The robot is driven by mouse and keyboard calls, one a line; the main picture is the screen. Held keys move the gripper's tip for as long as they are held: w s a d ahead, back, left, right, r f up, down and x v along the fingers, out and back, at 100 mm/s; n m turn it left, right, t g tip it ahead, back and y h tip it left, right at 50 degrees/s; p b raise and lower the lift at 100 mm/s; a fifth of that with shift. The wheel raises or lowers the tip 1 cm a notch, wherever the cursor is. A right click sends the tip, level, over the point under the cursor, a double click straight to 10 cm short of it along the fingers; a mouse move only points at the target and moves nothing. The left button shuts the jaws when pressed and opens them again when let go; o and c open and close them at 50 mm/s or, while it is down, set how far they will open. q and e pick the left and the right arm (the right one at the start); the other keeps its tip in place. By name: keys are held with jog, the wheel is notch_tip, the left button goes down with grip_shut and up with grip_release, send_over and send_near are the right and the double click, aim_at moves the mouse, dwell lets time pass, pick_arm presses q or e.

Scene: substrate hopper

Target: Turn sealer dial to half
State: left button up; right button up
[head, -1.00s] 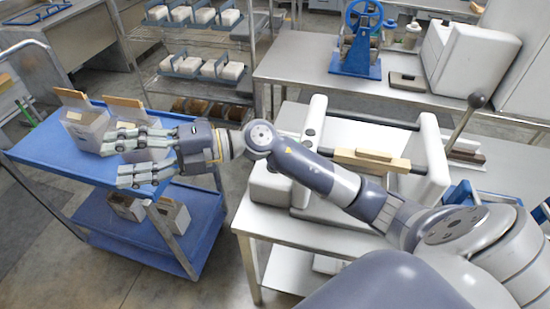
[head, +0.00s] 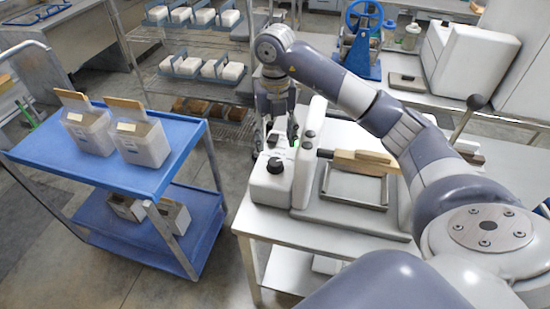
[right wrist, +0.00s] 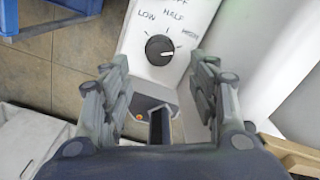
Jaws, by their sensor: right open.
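The sealer (head: 308,168) is a white machine on the steel table. Its dial is a black round knob (head: 275,165) on the white left housing. In the right wrist view the dial (right wrist: 159,49) sits below handwritten LOW, HALF and a third label at right. A pale mark on the knob seems to point right of the HALF tick, but it is small. My right gripper (head: 278,135) hangs fingers down over the housing, behind the knob. In the right wrist view the gripper (right wrist: 160,76) is open and empty, with the dial ahead between its fingertips, apparently apart. My left gripper is out of view.
A blue cart (head: 100,165) with boxes stands at the left. A wire rack (head: 195,92) is behind. Floor shows between cart and table.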

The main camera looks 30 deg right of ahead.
aim_at(275, 161)
notch_tip(275, 161, down, 9)
jog(key=shift+p, duration=1.1)
jog(key=c, duration=1.1)
